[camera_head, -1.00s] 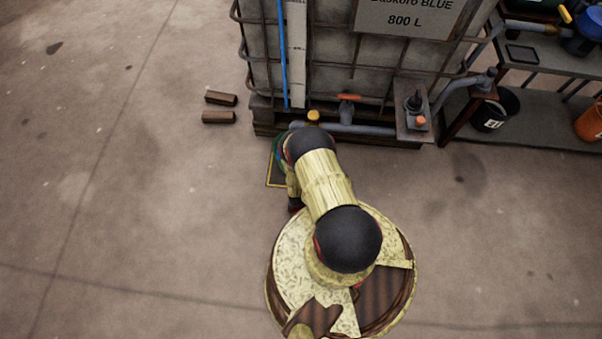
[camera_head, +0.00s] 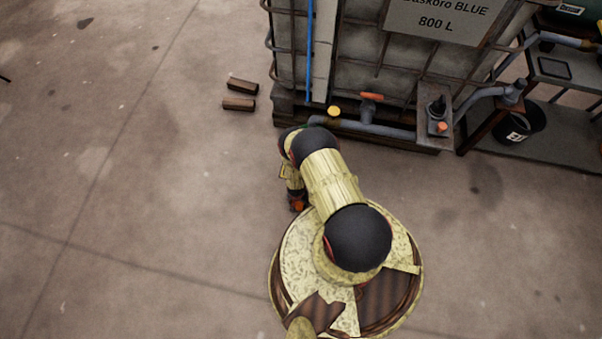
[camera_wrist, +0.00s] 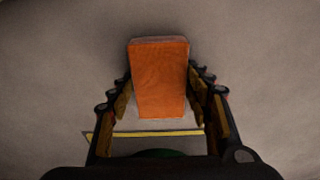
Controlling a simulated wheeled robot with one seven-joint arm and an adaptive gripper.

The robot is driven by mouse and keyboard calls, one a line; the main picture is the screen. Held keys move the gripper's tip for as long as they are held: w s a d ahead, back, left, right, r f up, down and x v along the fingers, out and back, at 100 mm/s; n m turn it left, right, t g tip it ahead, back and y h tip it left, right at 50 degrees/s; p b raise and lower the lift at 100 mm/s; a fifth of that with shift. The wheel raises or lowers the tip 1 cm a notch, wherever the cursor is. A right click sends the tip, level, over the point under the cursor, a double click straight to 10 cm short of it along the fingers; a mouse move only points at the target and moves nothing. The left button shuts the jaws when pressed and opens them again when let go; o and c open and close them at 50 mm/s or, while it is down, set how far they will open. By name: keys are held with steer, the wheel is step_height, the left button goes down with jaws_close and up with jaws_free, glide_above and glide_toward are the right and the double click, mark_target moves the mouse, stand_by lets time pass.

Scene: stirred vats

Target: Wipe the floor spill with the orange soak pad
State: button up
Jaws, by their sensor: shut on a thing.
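The orange soak pad (camera_wrist: 160,72) is a block with a paler far edge, held between the two fingers of my gripper (camera_wrist: 160,92) in the wrist view. The fingers lie along both its sides and are shut on it. A yellow strip (camera_wrist: 113,134) runs across the floor behind the pad. A dark green patch (camera_wrist: 160,154) shows below the strip, mostly covered by my gripper body; I cannot tell if it is the spill.
A caged tank labelled 800 L (camera_head: 365,60) stands on a pallet just beyond my arm, with a valve and pipe (camera_head: 370,127) low in front. Two brown blocks (camera_head: 240,95) lie left of it. A black bucket (camera_head: 522,122) is on the right.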

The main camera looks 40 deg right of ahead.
steer(key=shift+w+a, duration=1.1)
steer(key=shift+w, duration=0.3)
steer(key=shift+r, duration=0.1)
steer(key=shift+r+p, duration=2.25)
steer(key=shift+r, duration=0.7)
steer(key=shift+r+p, duration=1.1)
steer(key=shift+r, duration=0.4)
